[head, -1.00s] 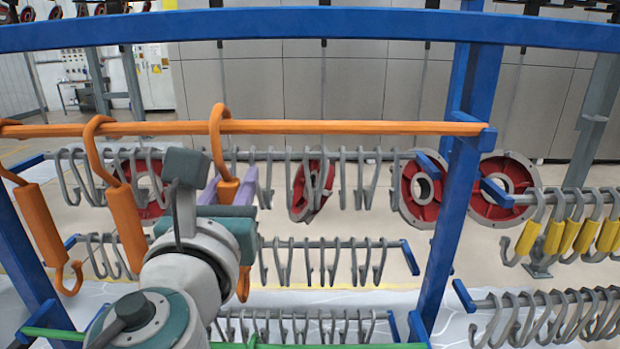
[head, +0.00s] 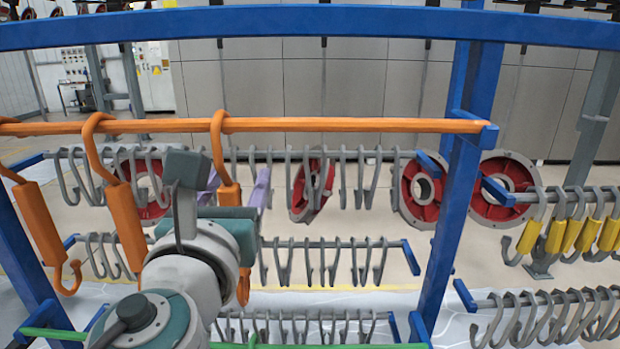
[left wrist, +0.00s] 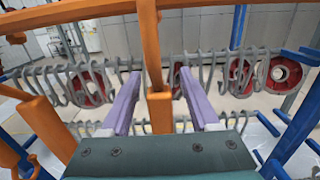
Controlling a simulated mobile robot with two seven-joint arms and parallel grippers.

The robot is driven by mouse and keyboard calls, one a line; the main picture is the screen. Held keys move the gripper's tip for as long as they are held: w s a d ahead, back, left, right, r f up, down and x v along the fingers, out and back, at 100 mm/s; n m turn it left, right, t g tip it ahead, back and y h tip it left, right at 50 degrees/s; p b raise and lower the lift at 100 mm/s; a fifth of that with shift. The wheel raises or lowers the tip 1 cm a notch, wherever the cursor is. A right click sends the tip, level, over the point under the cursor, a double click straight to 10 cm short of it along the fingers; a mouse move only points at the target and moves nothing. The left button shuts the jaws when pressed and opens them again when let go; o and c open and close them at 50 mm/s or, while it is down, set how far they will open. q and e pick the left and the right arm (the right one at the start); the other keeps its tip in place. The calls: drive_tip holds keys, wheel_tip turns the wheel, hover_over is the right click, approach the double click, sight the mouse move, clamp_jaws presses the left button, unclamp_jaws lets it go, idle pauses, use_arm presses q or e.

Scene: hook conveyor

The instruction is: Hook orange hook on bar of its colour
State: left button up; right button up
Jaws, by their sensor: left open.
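The orange bar (head: 360,126) runs across the upper part of the head view. Several orange hooks hang from it at the left. The rightmost orange hook (head: 218,150) has its curved top over the bar, and its lower part is partly hidden behind my left arm. My left gripper (head: 236,190) is open, with one purple finger on each side of this hook and a gap to it. The left wrist view shows the open fingers (left wrist: 162,106) with the orange hook's block (left wrist: 160,112) between them, not touched by either. My right gripper is not in view.
Another orange hook (head: 126,225) hangs just left of my arm. A green bar (head: 330,346) lies low in front. Blue posts (head: 455,200) frame the rack. Grey hooks and red discs (head: 421,188) stand behind; yellow hooks (head: 570,236) hang at right. The orange bar's right half is empty.

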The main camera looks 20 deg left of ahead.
use_arm(q)
drive_tip(key=shift+s, duration=0.1)
drive_tip(key=b+v, duration=0.2)
drive_tip(key=v, duration=0.7)
drive_tip(key=shift+s+f, duration=0.1)
drive_tip(key=shift+f, duration=0.05)
drive_tip(key=shift+s, duration=0.3)
drive_tip(key=s+a+f+n+g, duration=0.8)
drive_tip(key=f+n+g, duration=0.1)
drive_tip(key=n, duration=1.1)
drive_tip(key=s+d+f+n+g+h, duration=0.45)
drive_tip(key=s+d+n, duration=0.25)
drive_tip(key=s+n, duration=0.35)
wheel_tip(320, 180, up, 25)
drive_tip(key=p, duration=2.4)
drive_tip(key=shift+w+h+p, duration=0.3)
drive_tip(key=shift+w+h, duration=0.05)
drive_tip(key=shift+w, duration=0.15)
